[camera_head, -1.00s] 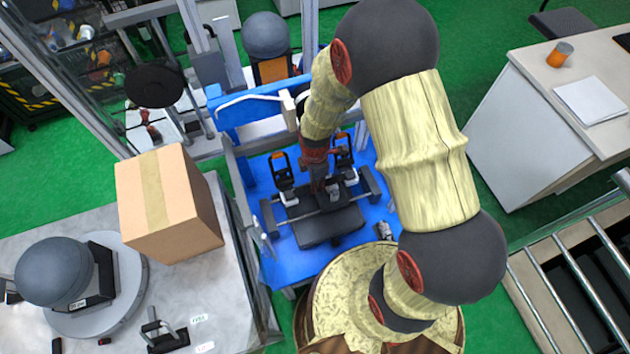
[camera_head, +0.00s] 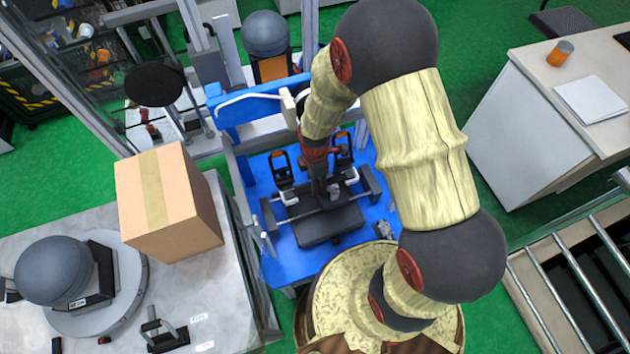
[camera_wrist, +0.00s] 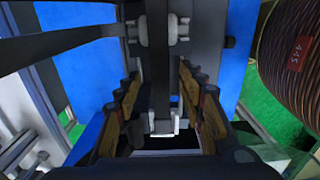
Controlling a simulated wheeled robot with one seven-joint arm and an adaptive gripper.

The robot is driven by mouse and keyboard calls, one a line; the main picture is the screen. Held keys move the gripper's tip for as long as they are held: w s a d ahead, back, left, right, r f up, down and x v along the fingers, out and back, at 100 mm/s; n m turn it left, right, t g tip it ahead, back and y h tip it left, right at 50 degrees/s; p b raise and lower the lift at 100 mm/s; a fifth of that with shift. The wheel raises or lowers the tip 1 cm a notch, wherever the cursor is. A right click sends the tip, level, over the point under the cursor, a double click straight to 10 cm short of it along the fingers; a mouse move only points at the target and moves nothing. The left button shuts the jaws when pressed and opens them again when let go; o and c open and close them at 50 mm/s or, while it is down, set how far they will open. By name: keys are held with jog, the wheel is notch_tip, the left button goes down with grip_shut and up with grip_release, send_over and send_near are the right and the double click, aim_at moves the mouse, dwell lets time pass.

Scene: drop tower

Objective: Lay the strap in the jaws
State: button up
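My gripper (camera_head: 319,186) points down over the dark fixture (camera_head: 330,226) on the blue bench in the head view. In the wrist view its two brown-padded fingers (camera_wrist: 162,122) stand apart. A dark upright bar with a pale end (camera_wrist: 161,126) shows between them, with gaps visible on both sides. I cannot tell whether it touches either finger. Two dark clamps with orange tops, left (camera_head: 282,168) and right (camera_head: 343,149), stand behind the fixture. A dark band (camera_wrist: 62,44) crosses the upper left of the wrist view. I cannot identify the strap or the jaws for sure.
The blue bench (camera_head: 281,268) has bare surface around the fixture. A cardboard box (camera_head: 168,203) stands on the grey table at left. A roller conveyor (camera_head: 578,275) is at right. A metal upright and a blue frame (camera_head: 236,113) stand close behind my gripper.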

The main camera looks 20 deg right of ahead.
notch_tip(320, 180, up, 12)
dwell(0.5)
dwell(0.5)
notch_tip(320, 180, up, 14)
jog(key=s+m+t, duration=0.2)
jog(key=m, duration=0.5)
jog(key=s+d+r+m+t, duration=0.1)
jog(key=s+r+m+t, duration=0.2)
jog(key=s+r+m, duration=0.8)
notch_tip(320, 180, up, 2)
jog(key=shift+s+d+t, duration=0.3)
jog(key=shift+s+d, duration=0.05)
jog(key=shift+s, duration=0.15)
